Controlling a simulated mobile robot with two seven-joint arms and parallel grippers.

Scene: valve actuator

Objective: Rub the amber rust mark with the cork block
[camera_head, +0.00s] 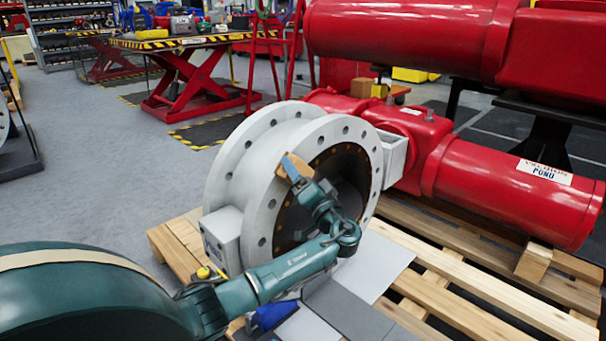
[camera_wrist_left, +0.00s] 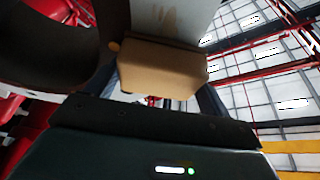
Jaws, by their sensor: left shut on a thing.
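The cork block (camera_wrist_left: 160,72) is a tan block between the fingers of my left gripper (camera_wrist_left: 158,88). In the left wrist view a faint amber-brown mark (camera_wrist_left: 168,18) shows on the pale flange surface just beyond the block. The block's far edge is close to that surface; I cannot tell whether they touch. The mark cannot be made out in the head view. My right gripper is not in view.
The valve body rests on a wooden pallet (camera_head: 450,285), with a dark round bore facing my arm. Red actuator cylinders (camera_head: 500,180) stand to the right. A red lift table (camera_head: 190,85) stands behind on the open grey floor.

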